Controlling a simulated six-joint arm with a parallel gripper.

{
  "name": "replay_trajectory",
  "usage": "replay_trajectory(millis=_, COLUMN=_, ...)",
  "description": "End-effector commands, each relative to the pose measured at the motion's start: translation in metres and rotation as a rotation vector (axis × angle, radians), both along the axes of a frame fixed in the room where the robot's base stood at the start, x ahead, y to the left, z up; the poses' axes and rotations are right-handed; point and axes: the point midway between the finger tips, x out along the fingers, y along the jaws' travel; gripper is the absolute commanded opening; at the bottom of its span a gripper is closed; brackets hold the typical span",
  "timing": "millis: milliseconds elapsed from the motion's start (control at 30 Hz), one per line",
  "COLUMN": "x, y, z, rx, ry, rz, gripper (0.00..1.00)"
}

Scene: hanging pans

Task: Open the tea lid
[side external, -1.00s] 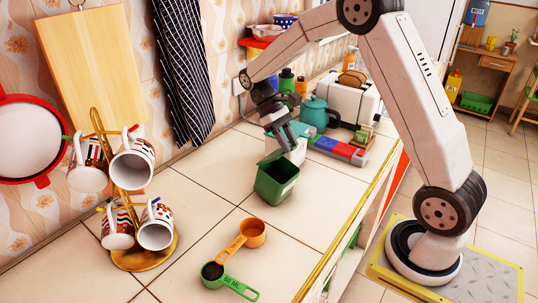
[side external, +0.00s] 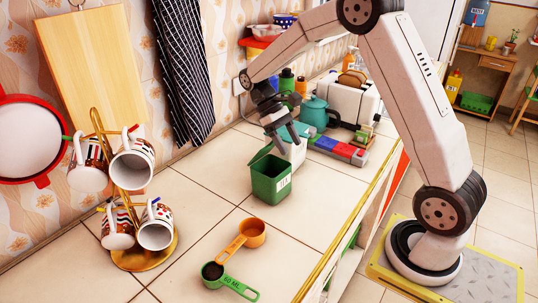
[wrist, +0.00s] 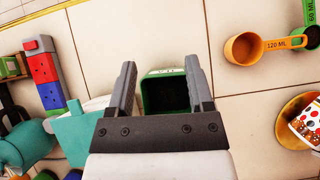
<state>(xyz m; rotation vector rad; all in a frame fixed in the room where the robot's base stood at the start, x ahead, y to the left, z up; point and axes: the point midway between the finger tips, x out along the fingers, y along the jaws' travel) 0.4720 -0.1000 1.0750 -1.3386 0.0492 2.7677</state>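The green tea box (side external: 272,186) with a white label stands upright on the tiled counter. Its lid (side external: 261,154) is raised at the back, and the top is open. In the wrist view the dark inside of the tea box (wrist: 166,95) shows between my fingers; the gripper body hides its lower part. My gripper (side external: 291,148) is just behind and above the box in the side view. Its two fingers are apart with nothing held between them, as the wrist view of my gripper (wrist: 160,63) shows.
A white canister with a teal lid (wrist: 78,132) stands close beside the box. An orange measuring cup (side external: 251,233) and a mug rack (side external: 128,175) are in front.

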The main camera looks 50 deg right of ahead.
Motion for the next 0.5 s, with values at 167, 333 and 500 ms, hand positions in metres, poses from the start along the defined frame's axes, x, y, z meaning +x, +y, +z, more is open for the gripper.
replay_trajectory(millis=167, x=0.0001, y=0.0000, z=0.0000, rx=0.000, ry=-0.001, rz=0.000, gripper=0.68)
replay_trajectory(millis=333, x=0.0008, y=-0.0001, z=0.0007, rx=0.000, ry=-0.001, rz=0.000, gripper=0.68)
replay_trajectory(millis=500, x=0.0049, y=-0.0005, z=0.0053, rx=0.000, ry=-0.003, rz=0.000, gripper=0.68)
